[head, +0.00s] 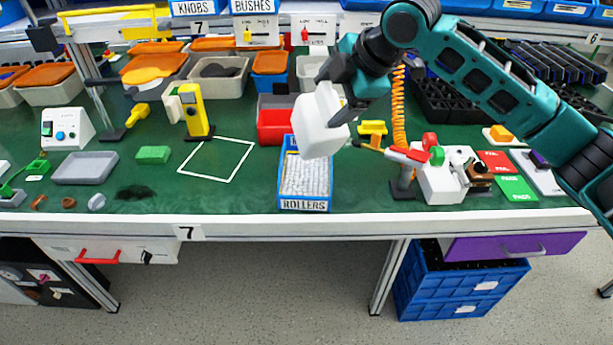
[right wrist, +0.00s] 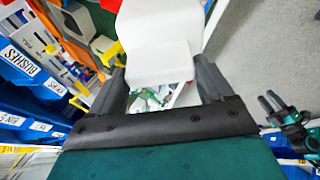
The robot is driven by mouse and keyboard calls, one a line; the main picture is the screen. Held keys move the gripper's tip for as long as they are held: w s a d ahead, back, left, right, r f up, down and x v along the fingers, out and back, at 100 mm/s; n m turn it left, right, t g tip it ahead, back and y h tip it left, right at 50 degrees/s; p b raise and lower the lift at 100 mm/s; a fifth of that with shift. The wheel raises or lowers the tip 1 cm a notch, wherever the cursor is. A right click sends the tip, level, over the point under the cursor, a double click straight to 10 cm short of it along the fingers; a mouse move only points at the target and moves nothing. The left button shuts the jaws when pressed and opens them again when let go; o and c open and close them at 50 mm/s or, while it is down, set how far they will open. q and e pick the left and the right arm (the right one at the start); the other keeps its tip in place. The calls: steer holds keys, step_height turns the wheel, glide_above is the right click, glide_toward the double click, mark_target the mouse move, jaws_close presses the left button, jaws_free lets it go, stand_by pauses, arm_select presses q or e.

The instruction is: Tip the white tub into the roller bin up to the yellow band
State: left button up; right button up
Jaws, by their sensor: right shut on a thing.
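My right gripper (head: 342,92) is shut on the white tub (head: 318,128) and holds it tilted in the air, above the back part of the roller bin. In the right wrist view the white tub (right wrist: 158,45) sits between the two dark fingers. The blue roller bin (head: 304,205), labelled ROLLERS, stands near the table's front edge and holds many small pale rollers (head: 305,178). The tub hides part of its back. I cannot make out the yellow band clearly.
A red bin (head: 273,125) stands behind the roller bin. A white fixture (head: 440,184) with red and green parts stands to the right. A white outlined square (head: 217,160), a green block (head: 153,155) and a grey tray (head: 85,168) lie left. The square is empty.

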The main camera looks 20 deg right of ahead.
mark_target(337, 110)
steer(key=shift+w+r, duration=0.1)
steer(key=shift+r, duration=0.1)
steer(key=shift+w+r, duration=0.15)
steer(key=shift+w, duration=0.05)
steer(key=shift+w+r+g, duration=0.1)
steer(key=shift+g, duration=0.2)
stand_by(0.5)
stand_by(0.5)
steer(key=s+f+t+b, duration=0.1)
steer(key=b, duration=0.1)
steer(key=s+f+t+b, duration=0.1)
steer(key=f+b, duration=0.1)
steer(key=b, duration=0.1)
steer(key=shift+s+f, duration=0.2)
steer(key=shift+f, duration=0.05)
steer(key=shift+s+f+t+b, duration=0.1)
steer(key=shift+s+t+b, duration=0.15)
steer(key=shift+t+b, duration=0.2)
